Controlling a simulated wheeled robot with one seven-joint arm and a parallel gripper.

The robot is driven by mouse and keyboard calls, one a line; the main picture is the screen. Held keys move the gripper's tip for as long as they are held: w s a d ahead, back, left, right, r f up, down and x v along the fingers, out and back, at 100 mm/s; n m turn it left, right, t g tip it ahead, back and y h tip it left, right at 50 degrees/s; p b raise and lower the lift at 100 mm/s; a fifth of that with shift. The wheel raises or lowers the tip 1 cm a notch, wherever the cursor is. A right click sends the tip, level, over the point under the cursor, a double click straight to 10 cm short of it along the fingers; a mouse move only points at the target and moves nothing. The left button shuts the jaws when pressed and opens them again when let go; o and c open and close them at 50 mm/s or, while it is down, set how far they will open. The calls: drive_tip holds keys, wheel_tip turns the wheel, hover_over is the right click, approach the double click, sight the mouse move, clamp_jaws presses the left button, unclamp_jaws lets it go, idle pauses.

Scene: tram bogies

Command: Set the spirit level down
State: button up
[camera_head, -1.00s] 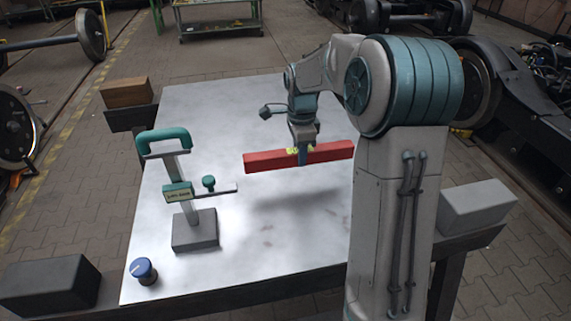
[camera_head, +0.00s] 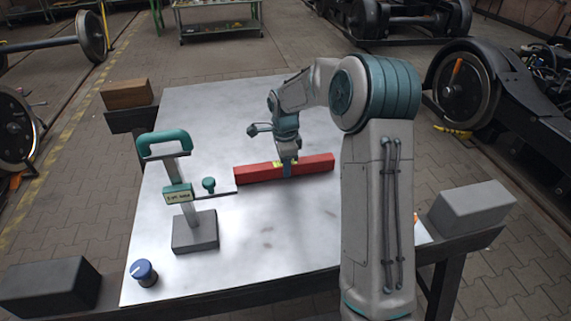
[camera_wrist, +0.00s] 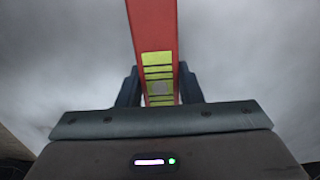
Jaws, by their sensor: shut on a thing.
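The spirit level is a long red bar (camera_head: 256,174) with a yellow-green vial window in its middle. My gripper (camera_head: 288,168) is shut on it at the middle, from above. The bar lies across the picture in the head view, very low over the pale metal table (camera_head: 290,235); I cannot tell for sure whether it touches the top. In the wrist view the red bar (camera_wrist: 153,28) runs between the two dark fingers of my gripper (camera_wrist: 159,90), with the vial window between them. The underside of the bar is hidden.
A gauge with a teal handle (camera_head: 165,143) stands on a grey block at the left, its thin arm close to the bar's left end. A blue-topped knob (camera_head: 143,271) sits at the front left corner. The table front and middle are clear.

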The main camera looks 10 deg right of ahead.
drive_tip(key=o, duration=1.2)
drive_tip(key=shift+c, duration=0.2)
wheel_tip(320, 180, up, 12)
drive_tip(key=s+n+t, duration=0.2)
drive_tip(key=s+n, duration=1.6)
drive_tip(key=s, duration=1.2)
drive_tip(key=shift+s+r+p, duration=0.2)
drive_tip(key=shift+s+p, duration=0.1)
drive_tip(key=shift+p, duration=0.1)
